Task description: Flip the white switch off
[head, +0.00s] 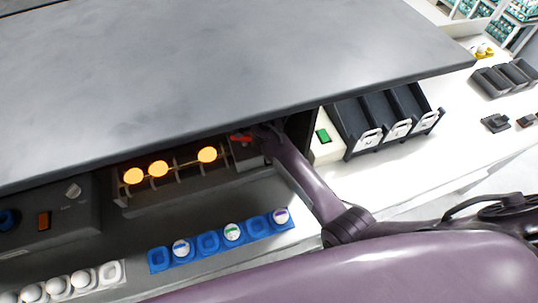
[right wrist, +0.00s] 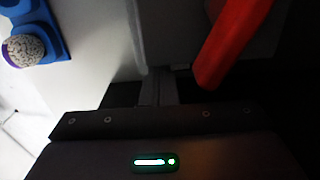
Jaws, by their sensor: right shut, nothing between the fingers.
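My right gripper (head: 258,136) reaches in under the grey overhang beside a red lever (head: 240,138). Its fingers (right wrist: 158,88) are shut and empty. In the right wrist view, the red lever (right wrist: 232,45) stands close on the right, in front of a grey panel; I cannot tell whether the fingers touch it. No plainly white switch shows by the gripper. A small pale grey knob (head: 73,190) sits on a dark panel at the left of the head view, far from the gripper. My left gripper is not in view.
Several glowing orange eggs (head: 159,169) lie on a dark rack under the grey top (head: 220,60). A blue egg tray (head: 158,261) holds decorated eggs in front; its end shows in the wrist view (right wrist: 50,42). A green switch (head: 323,136) and black bins (head: 386,149) stand right.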

